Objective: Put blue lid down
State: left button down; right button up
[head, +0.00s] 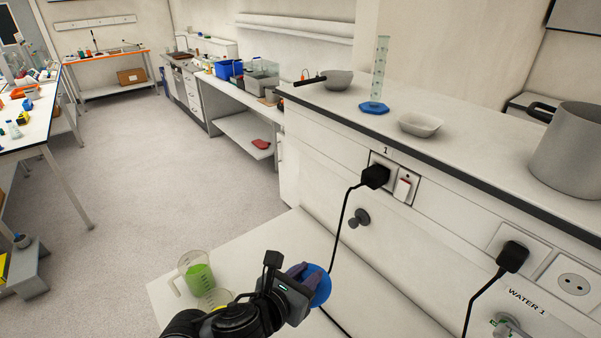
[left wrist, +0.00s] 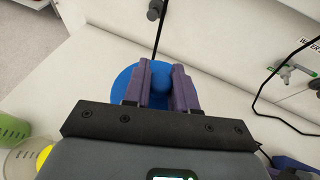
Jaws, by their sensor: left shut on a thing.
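The blue lid (head: 322,288) is round and held in my left gripper (head: 303,274) above the low white bench. In the left wrist view, the purple fingers (left wrist: 160,88) are shut on the lid's knob, and the blue disc (left wrist: 124,84) shows beyond and to the left of them. I cannot tell whether the lid touches the bench.
A beaker of green liquid (head: 198,278) and a clear vessel (head: 215,298) stand left of my left gripper. The low white bench (head: 285,238) is bare behind it. A black cable (head: 338,228) hangs close by. The higher counter holds a cylinder (head: 381,70), a white dish (head: 420,124) and a pot (head: 572,150).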

jog(key=shift+a, duration=0.1)
jog(key=shift+r, duration=0.1)
pick_arm(q)
jog(key=w+a+r+n+t+y+p, duration=0.1)
jog(key=a+r+n+y+p, duration=0.3)
jog(key=a, duration=0.6)
jog(key=w+a+r+n+t+y+p, duration=0.1)
jog(key=a+r+n+y+p, duration=0.15)
jog(key=a+p, duration=0.55)
jog(key=shift+y, duration=0.55)
jog(key=a+f+p, duration=0.1)
jog(key=p, duration=0.2)
jog(key=s+a+f+p, duration=0.1)
jog(key=p, duration=0.2)
jog(key=s+a+f+p, duration=0.1)
jog(key=a+p, duration=0.1)
jog(key=p, duration=0.1)
jog(key=shift+s, duration=0.25)
pick_arm(e)
notch_tip(320, 180, up, 21)
